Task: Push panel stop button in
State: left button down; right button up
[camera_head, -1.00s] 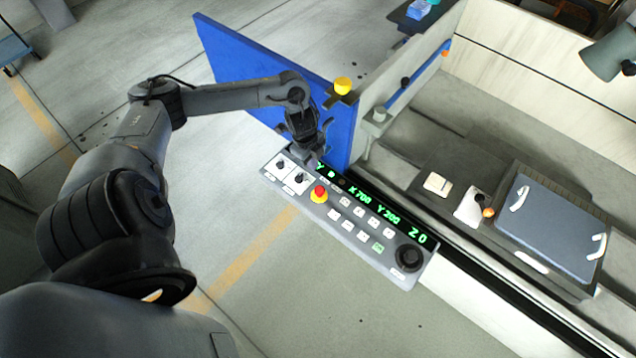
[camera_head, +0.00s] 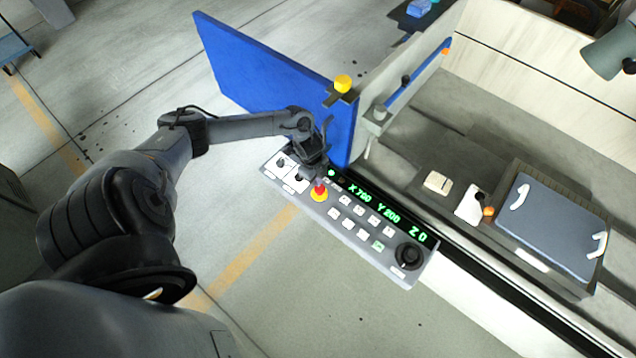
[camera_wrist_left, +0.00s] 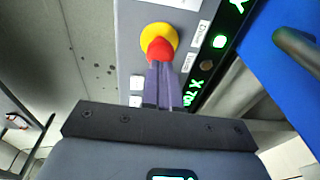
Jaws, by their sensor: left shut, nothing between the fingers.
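The panel stop button (camera_head: 319,192) is a red mushroom cap on a yellow ring, on the grey control panel (camera_head: 385,262). In the left wrist view the red cap (camera_wrist_left: 160,47) stands at the tips of my fingers. My left gripper (camera_head: 318,180) is shut and empty, with its fingertips at the red cap. The fingertips overlap the cap's near edge in the left wrist view (camera_wrist_left: 160,65); whether they touch it I cannot tell. My right gripper is not in view.
A black knob (camera_head: 409,255), several white keys and a green display lie along the panel. A blue door (camera_head: 275,80) stands behind my left gripper. A yellow button (camera_head: 343,84) sits on a bracket at the door's edge. The floor left of the panel is clear.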

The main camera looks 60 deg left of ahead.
pick_arm(q)
jog(key=shift+w+d+f, duration=0.1)
jog(key=shift+w+f, duration=0.05)
jog(key=shift+f, duration=1.25)
notch_tip(320, 180, down, 2)
jog(key=shift+f+b, duration=0.15)
jog(key=shift+b, duration=0.65)
jog(key=shift+a, duration=0.2)
jog(key=shift+s+f, duration=0.2)
notch_tip(320, 180, up, 5)
jog(key=p, duration=0.5)
jog(key=shift+w+r, duration=0.15)
notch_tip(320, 180, up, 10)
jog(key=a, duration=0.1)
jog(key=shift+s, duration=0.35)
jog(key=shift+s, duration=0.1)
